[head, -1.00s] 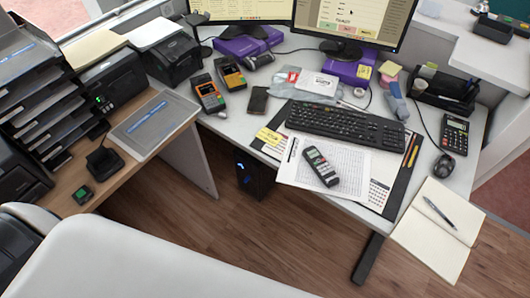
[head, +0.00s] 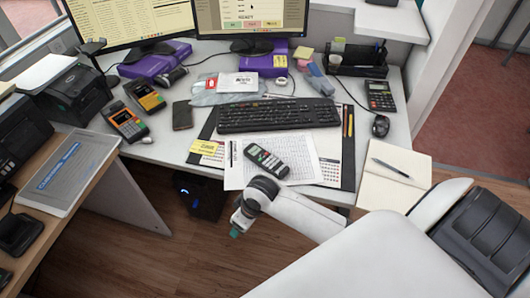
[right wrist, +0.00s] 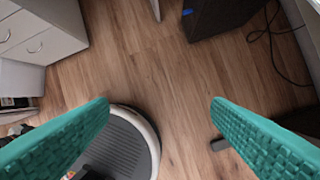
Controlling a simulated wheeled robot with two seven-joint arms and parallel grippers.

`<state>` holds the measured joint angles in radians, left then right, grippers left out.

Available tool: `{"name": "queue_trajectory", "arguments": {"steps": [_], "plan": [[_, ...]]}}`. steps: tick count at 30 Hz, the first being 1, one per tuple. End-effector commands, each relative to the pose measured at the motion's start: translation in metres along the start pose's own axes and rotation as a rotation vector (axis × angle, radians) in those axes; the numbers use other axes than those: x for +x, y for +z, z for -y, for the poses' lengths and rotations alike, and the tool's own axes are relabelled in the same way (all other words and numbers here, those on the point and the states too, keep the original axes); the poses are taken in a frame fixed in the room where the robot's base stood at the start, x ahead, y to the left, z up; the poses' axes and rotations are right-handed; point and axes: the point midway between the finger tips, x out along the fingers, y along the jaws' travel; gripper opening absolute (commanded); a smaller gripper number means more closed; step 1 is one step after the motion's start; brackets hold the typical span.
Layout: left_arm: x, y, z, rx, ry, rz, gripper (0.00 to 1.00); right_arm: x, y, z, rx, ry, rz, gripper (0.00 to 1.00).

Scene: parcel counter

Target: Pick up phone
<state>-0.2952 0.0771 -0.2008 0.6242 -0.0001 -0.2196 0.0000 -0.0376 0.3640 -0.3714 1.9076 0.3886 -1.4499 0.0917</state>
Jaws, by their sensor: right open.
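A dark cordless phone handset (head: 267,160) with a lit screen and light keys lies on printed sheets (head: 300,150) near the front edge of the desk. A dark smartphone-like slab (head: 182,115) lies flat further left, beside the payment terminals. My right gripper (head: 236,231) is in front of the desk edge, below the handset in the head view, apart from it and pointing down. In the right wrist view its teal fingers (right wrist: 160,102) are wide apart with only floor between them. My left gripper is not in view.
A black keyboard (head: 279,115) lies behind the handset. Two payment terminals (head: 124,122) stand at left, an open notebook (head: 394,178) with a pen at right. A computer tower (head: 199,196) is under the desk. Open wooden floor (head: 150,255) lies in front.

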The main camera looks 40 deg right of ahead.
Motion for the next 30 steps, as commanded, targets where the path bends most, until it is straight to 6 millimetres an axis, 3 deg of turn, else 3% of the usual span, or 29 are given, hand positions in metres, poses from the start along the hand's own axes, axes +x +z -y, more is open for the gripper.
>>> {"name": "queue_trajectory", "arguments": {"steps": [4, 11, 17, 24, 30], "plan": [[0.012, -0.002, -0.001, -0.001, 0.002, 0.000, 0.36, -0.035, 0.019, -0.004, -0.092, 0.008, -0.017, 0.73], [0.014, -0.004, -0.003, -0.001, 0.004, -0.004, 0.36, -0.057, 0.043, 0.018, -0.142, -0.005, -0.086, 0.73], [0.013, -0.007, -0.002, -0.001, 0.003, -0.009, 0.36, -0.078, 0.071, 0.063, -0.117, -0.042, -0.160, 0.73], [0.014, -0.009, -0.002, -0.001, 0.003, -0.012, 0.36, -0.133, 0.105, 0.145, 0.026, -0.097, -0.242, 0.73], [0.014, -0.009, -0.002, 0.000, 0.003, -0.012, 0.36, -0.161, 0.113, 0.176, 0.112, -0.103, -0.263, 0.73]]}}
